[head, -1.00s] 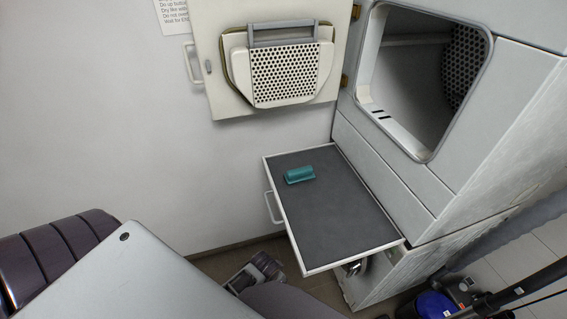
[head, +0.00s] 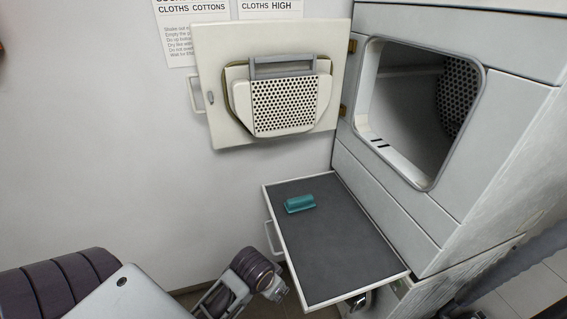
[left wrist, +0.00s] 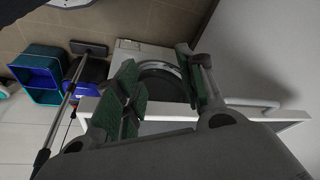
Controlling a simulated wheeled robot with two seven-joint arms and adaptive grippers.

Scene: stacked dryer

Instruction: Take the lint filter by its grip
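The lint filter (head: 285,103) is a pale panel with a perforated face, seated in the inner side of the open dryer door. Its grip (head: 282,66), a grey bar, runs across the top. My left gripper (head: 277,292) is low in the head view, below the filter and beside the front of the pull-out shelf, well apart from the filter. In the left wrist view the left gripper (left wrist: 158,75) is open, its green-padded fingers apart with nothing between them. The filter does not show in that view. My right gripper is not in view.
The pull-out shelf (head: 345,250) juts out below the door and carries a teal object (head: 300,203). Its white handle (left wrist: 250,104) is close to the gripper. The dryer opening (head: 415,100) is to the right. Blue and teal bins (left wrist: 38,75) stand on the floor.

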